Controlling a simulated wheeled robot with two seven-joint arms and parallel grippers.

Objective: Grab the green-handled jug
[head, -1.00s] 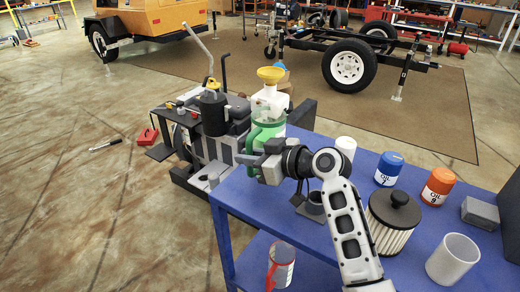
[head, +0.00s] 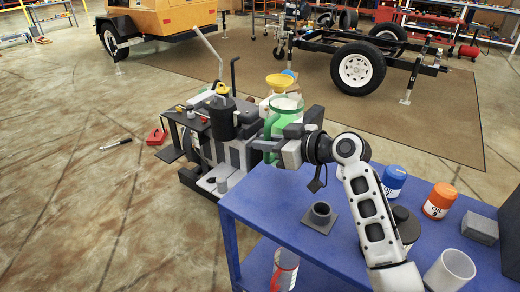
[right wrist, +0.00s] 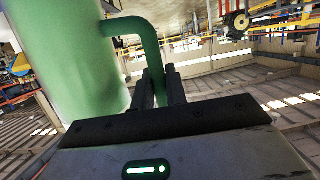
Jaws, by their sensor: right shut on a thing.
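In the right wrist view the jug's green body (right wrist: 72,62) fills the left side. The handle (right wrist: 151,50) curves down between the fingers of my right gripper (right wrist: 160,88). My left gripper is not in view.
The blue table (head: 270,205) carries a dark square-based fitting (head: 320,216), a blue oil can (head: 393,181), an orange oil can (head: 439,200), a grey block (head: 480,228) and a white cup (head: 449,270). A red-handled jug (head: 284,271) is on the lower shelf. The engine (head: 225,130) stands behind.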

